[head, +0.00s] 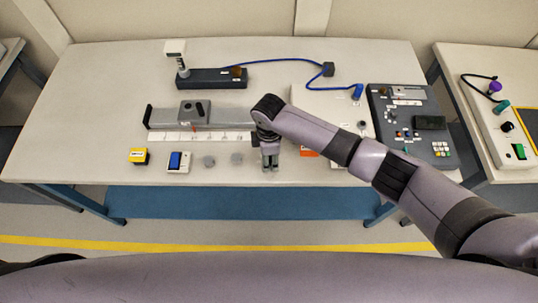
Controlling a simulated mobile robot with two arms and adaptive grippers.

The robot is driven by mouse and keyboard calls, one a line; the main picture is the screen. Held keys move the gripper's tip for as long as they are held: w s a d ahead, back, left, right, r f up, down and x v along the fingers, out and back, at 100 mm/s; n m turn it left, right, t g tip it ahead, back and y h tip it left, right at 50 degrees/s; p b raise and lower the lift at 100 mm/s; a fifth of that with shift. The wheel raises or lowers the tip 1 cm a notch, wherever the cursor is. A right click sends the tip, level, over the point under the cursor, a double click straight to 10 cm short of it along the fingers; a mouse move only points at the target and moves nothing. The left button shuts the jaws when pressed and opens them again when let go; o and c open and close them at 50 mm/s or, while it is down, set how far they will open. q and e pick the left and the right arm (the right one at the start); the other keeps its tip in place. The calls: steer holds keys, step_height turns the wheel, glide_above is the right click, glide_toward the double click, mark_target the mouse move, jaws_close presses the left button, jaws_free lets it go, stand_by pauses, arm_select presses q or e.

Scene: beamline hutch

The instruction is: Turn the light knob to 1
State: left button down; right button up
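I cannot tell which control is the light knob, as the labels are too small to read. Two small grey round knob-like pieces, the left one (208,161) and the right one (237,158), sit at the table's front. A dark control panel (440,99) with several small knobs and buttons stands at the right end of the table. My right gripper (269,166) points down at the front of the table, just right of the grey pieces. Its fingers look close together, but whether they hold anything is unclear. My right arm hides part of a pale panel (308,97). My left gripper is not in view.
A grey rail stage (225,118) lies mid-table behind a white scale strip (180,137). A yellow-black box (138,156) and a blue rocker switch (179,161) stand at front left. A blue cable (290,64) runs across the back. The table's left side is clear.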

steer(key=shift+r, duration=0.15)
step_height(320, 180, up, 12)
stand_by(0.6)
steer(key=shift+f, duration=0.2)
